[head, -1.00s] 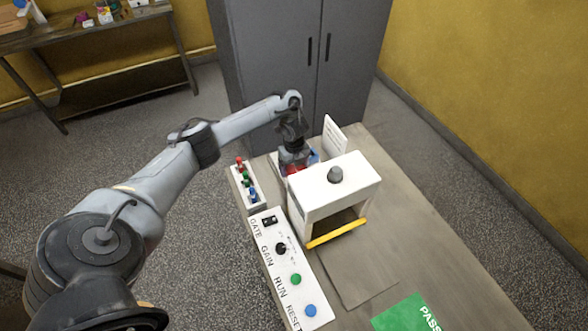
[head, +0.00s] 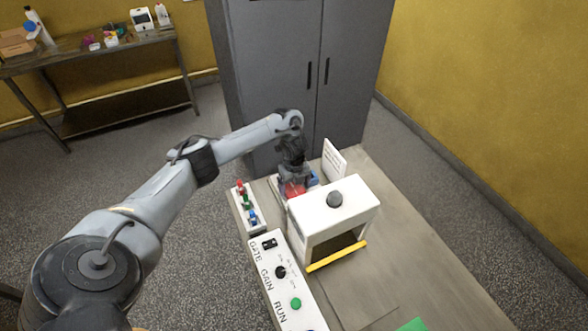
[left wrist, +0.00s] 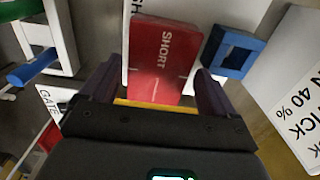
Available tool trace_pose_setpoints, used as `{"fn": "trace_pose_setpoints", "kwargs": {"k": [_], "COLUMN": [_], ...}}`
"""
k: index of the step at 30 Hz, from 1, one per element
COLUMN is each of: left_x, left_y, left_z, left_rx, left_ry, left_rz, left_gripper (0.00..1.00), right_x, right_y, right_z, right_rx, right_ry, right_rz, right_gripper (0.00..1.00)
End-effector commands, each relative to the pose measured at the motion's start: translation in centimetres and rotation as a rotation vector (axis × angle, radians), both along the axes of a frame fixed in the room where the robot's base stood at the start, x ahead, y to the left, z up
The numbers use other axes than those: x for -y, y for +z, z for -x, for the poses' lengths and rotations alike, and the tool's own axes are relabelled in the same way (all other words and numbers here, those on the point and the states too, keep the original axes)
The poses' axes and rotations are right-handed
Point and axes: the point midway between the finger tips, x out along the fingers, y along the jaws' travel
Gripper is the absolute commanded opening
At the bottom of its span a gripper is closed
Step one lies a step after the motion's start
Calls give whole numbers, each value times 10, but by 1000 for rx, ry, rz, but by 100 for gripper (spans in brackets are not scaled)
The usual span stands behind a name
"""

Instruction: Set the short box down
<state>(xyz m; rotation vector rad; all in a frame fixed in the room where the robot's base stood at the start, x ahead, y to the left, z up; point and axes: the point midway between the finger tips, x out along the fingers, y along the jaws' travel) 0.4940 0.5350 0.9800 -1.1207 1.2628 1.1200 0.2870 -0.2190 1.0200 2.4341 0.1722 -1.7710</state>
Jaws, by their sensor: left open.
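The short box is red and marked SHORT (left wrist: 163,55). In the left wrist view it lies over a white lettered surface, and in the head view a red patch of it (head: 294,190) shows below my gripper. My left gripper (left wrist: 158,72) is open, with one dark finger on each side of the box's near end; a gap shows beside at least the right finger. In the head view the left gripper (head: 295,184) is low at the table's far end, behind the white housing. The box's underside is hidden. My right gripper is not in view.
A blue square frame (left wrist: 234,50) stands right of the box. A white arch-like housing (head: 333,202) with a yellow bar is close in front. A button block (head: 245,205) and control panel (head: 283,285) line the left edge. A white sign (head: 334,160) stands behind.

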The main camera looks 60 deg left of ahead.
Motion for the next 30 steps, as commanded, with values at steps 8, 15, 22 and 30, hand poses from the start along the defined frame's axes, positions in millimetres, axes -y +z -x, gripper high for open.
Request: {"fn": "trace_pose_setpoints", "kwargs": {"k": [8,15,22,30], "left_x": [-1,-1,-1,-1], "left_y": [60,89,98,98], "left_z": [0,0,1,1], "left_rx": [1,0,-2,-2], "left_ry": [0,-1,2,1], "left_rz": [-3,-2,-1,0], "left_gripper": [89,89,89,89], "right_x": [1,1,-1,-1], "right_y": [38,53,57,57], "right_z": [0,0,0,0], "right_rx": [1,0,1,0], "right_ry": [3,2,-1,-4], "right_rz": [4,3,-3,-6], "right_gripper": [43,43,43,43]}}
